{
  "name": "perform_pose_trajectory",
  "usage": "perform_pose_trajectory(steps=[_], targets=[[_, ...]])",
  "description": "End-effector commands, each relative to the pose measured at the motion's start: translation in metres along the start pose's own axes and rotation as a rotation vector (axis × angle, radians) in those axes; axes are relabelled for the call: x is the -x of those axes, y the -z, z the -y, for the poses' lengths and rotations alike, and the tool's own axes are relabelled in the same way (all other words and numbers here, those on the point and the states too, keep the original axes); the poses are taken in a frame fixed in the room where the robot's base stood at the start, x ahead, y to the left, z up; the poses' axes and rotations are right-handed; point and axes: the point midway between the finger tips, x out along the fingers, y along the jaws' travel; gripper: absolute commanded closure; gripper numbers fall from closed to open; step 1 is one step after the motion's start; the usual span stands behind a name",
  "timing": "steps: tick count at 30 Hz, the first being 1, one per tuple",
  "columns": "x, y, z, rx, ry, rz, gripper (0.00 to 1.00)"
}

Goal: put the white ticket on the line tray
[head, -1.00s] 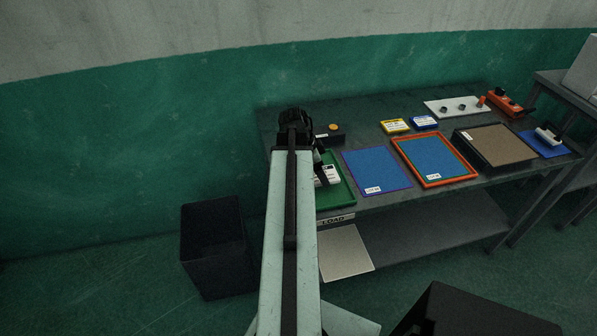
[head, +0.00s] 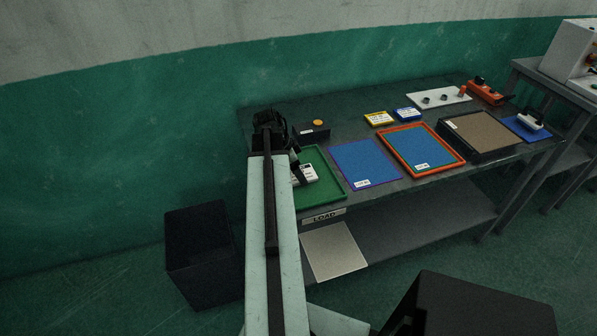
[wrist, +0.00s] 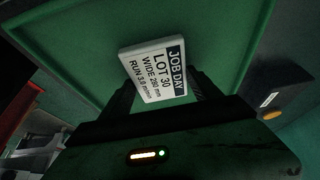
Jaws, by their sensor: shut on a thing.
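The white ticket (wrist: 157,70) reads "JOB DAY LOT 30 WIDE 280 mm RUN 3.0 m/min" in the wrist view. My gripper (wrist: 165,95) is shut on it, with a dark finger at each side. In the head view the ticket (head: 307,174) shows beside my gripper (head: 298,170), over the green tray (head: 325,190). The green tray (wrist: 70,45) lies behind the ticket in the wrist view. I cannot tell whether the ticket touches the tray floor. My arm hides the tray's left part in the head view.
A blue sheet (head: 365,162) and an orange-rimmed tray (head: 460,163) lie to the right. Yellow (head: 377,118) and blue (head: 407,114) tickets lie behind. A black box with an orange button (head: 312,130) stands behind the green tray. A dark bin (head: 203,250) stands on the floor at left.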

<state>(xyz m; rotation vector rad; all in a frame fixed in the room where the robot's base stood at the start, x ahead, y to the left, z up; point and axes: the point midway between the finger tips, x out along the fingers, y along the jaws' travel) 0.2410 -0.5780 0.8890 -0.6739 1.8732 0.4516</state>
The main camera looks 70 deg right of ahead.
Motion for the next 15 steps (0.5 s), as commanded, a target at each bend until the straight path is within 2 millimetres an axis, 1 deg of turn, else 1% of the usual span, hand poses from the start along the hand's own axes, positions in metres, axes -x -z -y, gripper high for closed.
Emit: perform_pose_trajectory(steps=[1,3,11,15], targets=[[-0.0014,-0.0008,0.0001,0.000,0.000,0.000,0.22],[-0.0007,-0.0005,0.0001,0.000,0.000,0.000,0.06],[-0.0008,0.0000,-0.0001,-0.001,0.000,0.000,0.06],[0.0038,0.0023,-0.0002,-0.001,0.000,0.000,0.06]])
